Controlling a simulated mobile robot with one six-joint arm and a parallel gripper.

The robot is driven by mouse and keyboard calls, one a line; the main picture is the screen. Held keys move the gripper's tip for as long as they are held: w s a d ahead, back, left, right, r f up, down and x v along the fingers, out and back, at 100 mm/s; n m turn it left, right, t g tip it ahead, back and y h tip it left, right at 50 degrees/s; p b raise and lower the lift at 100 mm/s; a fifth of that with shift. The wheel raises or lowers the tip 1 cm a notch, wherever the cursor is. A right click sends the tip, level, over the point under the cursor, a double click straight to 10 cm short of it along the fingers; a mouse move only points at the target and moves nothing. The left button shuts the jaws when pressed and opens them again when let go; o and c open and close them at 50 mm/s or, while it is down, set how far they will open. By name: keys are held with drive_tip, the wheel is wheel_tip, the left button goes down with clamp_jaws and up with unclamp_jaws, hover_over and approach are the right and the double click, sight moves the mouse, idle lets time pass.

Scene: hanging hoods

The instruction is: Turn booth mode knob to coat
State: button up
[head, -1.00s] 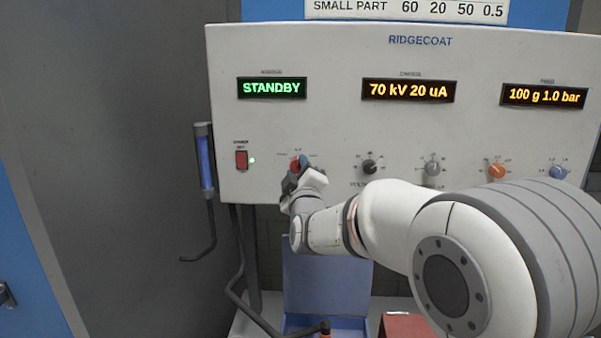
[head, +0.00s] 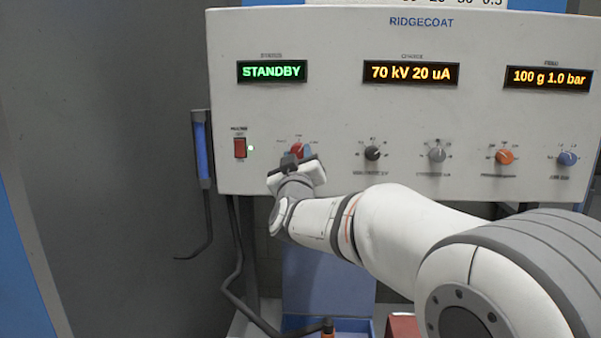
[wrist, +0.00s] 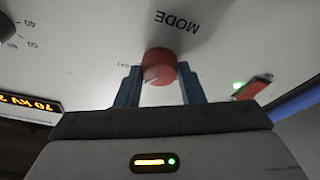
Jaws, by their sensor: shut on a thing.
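The red mode knob (wrist: 159,68) sits on the grey panel under the upside-down word MODE in the wrist view. In the head view the knob (head: 296,149) shows just above my gripper, partly covered by it. My gripper (wrist: 160,80) has one blue-grey finger on each side of the knob and is shut on it. It also shows in the head view (head: 297,158) at the panel's lower left. The fingers hide part of the small labels around the knob. The status display (head: 272,71) reads STANDBY in green.
The panel (head: 340,110) also carries a black knob (head: 372,153), a grey knob (head: 437,155), an orange knob (head: 504,156) and a blue knob (head: 567,158) to the right. A red power switch (head: 239,147) with a green light is at left.

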drive_tip(key=m+h+b, duration=0.1)
drive_tip(key=m, duration=0.2)
drive_tip(key=m+h+b, duration=0.1)
drive_tip(key=m+h, duration=0.1)
drive_tip(key=m, duration=0.2)
drive_tip(key=shift+a+r, duration=0.1)
drive_tip(key=shift+r, duration=0.1)
drive_tip(key=shift+m, duration=0.3)
drive_tip(key=o, duration=1)
drive_tip(key=shift+f, duration=0.1)
drive_tip(key=shift+s, duration=0.1)
drive_tip(key=v, duration=0.7)
drive_tip(key=shift+s+a, duration=0.15)
drive_tip(key=shift+s, duration=0.15)
